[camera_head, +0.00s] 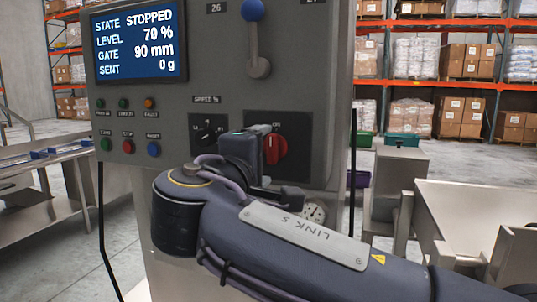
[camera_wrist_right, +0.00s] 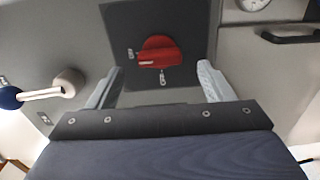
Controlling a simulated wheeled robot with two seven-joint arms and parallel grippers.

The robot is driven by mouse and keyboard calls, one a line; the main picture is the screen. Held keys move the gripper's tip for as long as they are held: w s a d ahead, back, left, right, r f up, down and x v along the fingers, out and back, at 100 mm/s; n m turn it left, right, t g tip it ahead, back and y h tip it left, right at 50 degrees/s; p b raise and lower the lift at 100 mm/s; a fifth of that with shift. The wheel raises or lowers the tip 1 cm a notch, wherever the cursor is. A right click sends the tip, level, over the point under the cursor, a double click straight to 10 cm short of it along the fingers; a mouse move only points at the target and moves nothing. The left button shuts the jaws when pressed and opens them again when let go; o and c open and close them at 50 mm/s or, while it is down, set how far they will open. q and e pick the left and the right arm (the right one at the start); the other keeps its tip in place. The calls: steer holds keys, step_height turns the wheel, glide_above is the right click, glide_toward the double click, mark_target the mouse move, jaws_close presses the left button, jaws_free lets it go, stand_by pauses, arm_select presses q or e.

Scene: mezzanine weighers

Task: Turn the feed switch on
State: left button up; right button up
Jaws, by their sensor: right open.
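The red rotary switch (camera_head: 276,149) sits on a dark square plate on the grey control panel, with an ON label at its upper edge. It also shows in the right wrist view (camera_wrist_right: 160,50), with a pale mark on its knob and two small labels beside it. My right gripper (camera_head: 272,162) is in front of the switch, its jaws open. In the wrist view its two fingers (camera_wrist_right: 161,68) stand either side of the red knob, with gaps on both sides. The display (camera_head: 139,42) reads STOPPED, level 70 %, gate 90 mm, sent 0 g. My left gripper is out of view.
A second, black selector (camera_head: 208,131) is just left of my right gripper. A lever with a blue ball (camera_head: 252,11) is above. Small push buttons line the panel's left. A round gauge (camera_head: 314,212) and a dark handle (camera_wrist_right: 290,36) are near the switch.

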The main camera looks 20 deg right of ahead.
steer(key=v, duration=0.3)
steer(key=shift+s, duration=0.1)
steer(key=s+d+f+m+g+y, duration=0.1)
steer(key=s+d+f+g+y, duration=0.2)
steer(key=d+f, duration=0.65)
steer(key=s+d+f+m+g+y, duration=0.15)
steer(key=d+f+g, duration=0.35)
steer(key=f, duration=0.7)
steer(key=s+a+f+m+g+y, duration=0.1)
steer(key=s+a+f+m+y, duration=0.1)
steer(key=s+f+m+y, duration=0.5)
steer(key=s+a+f+m+y, duration=0.2)
steer(key=s+f+m, duration=0.1)
steer(key=s+f, duration=0.7)
step_height(320, 180, up, 12)
steer(key=p, duration=1.2)
steer(key=shift+a+r, duration=0.15)
